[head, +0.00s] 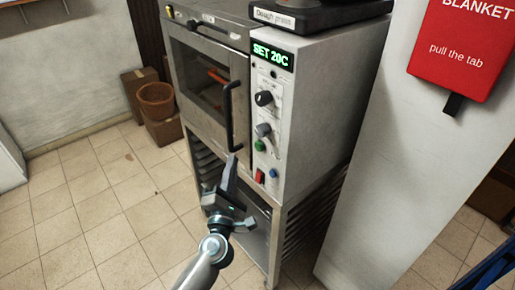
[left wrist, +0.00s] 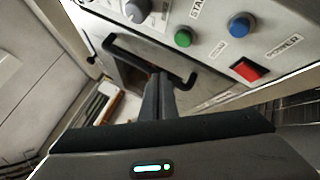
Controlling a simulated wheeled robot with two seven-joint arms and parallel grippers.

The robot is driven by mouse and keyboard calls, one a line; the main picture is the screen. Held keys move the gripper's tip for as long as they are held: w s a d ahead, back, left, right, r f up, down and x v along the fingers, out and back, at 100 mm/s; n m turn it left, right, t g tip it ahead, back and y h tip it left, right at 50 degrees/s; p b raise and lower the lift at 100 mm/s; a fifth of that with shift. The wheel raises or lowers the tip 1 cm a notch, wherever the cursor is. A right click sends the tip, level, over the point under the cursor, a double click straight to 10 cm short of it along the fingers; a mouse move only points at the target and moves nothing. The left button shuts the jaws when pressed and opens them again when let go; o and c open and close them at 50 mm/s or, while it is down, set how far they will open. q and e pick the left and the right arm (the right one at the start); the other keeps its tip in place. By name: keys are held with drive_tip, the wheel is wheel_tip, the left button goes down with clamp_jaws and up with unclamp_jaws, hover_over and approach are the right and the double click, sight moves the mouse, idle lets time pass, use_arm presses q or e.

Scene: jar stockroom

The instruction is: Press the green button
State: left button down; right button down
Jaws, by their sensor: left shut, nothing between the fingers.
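The green button (head: 260,145) is on the oven's control panel in the head view, below the grey knob (head: 263,130) and above the red switch (head: 260,175). The green button also shows in the left wrist view (left wrist: 183,37), above and a little right of my fingertips. My left gripper (head: 232,160) is shut and empty, in front of the oven's lower part, left of and slightly below the button. In the left wrist view its closed fingers (left wrist: 158,78) point toward the panel, apart from the button. My right gripper is not in view.
The oven door handle (head: 232,115) sticks out just above my left fingertips. A blue button (head: 273,173) is beside the red switch. A white wall or column (head: 400,130) with a red blanket box (head: 465,45) stands right. Tiled floor (head: 85,215) is clear at left.

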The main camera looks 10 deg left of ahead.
sight(259, 146)
use_arm(q)
drive_tip(key=w+d, duration=0.1)
drive_tip(key=w, duration=0.1)
drive_tip(key=w+d, duration=0.2)
drive_tip(key=shift+w+d+b, duration=0.3)
drive_tip(key=shift+w, duration=0.05)
idle(0.8)
idle(0.9)
drive_tip(key=shift+w+d, duration=0.25)
drive_tip(key=shift+w, duration=0.05)
idle(0.5)
